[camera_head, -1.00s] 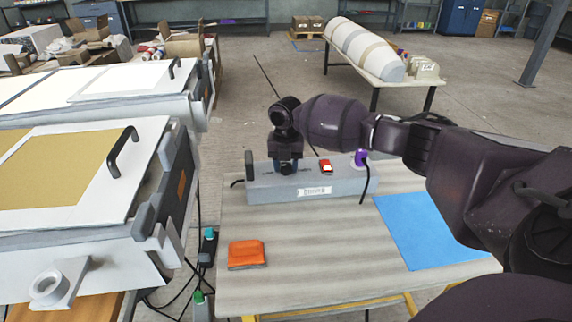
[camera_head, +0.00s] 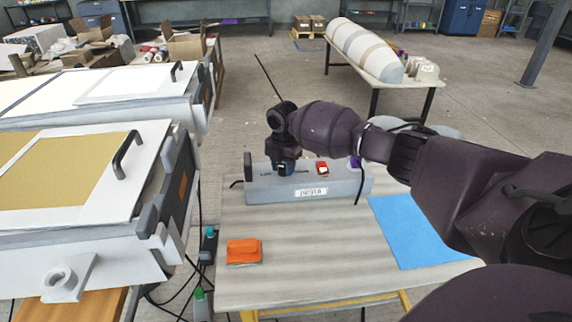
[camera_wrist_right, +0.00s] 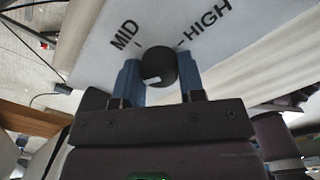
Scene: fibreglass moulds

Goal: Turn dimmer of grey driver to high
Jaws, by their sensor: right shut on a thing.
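The grey driver (camera_head: 345,185) is a long grey box near the back of the table, with a label on its front and a red switch (camera_head: 322,167) on top. Its round black dimmer knob (camera_wrist_right: 158,62) shows in the right wrist view, beside the printed words MID and HIGH. A pale mark shows on the knob's lower edge. My right gripper (camera_wrist_right: 160,72) has its two blue fingers on either side of the knob, shut on it. In the head view the right gripper (camera_head: 284,167) points down onto the driver's left part and hides the knob. My left gripper is not in view.
An orange cloth (camera_head: 244,252) and a blue sheet (camera_head: 415,232) lie on the table (camera_head: 320,260). A dark cable runs down the driver's front. Grey moulding units with black handles (camera_head: 127,152) stand at left. The table's front middle is clear.

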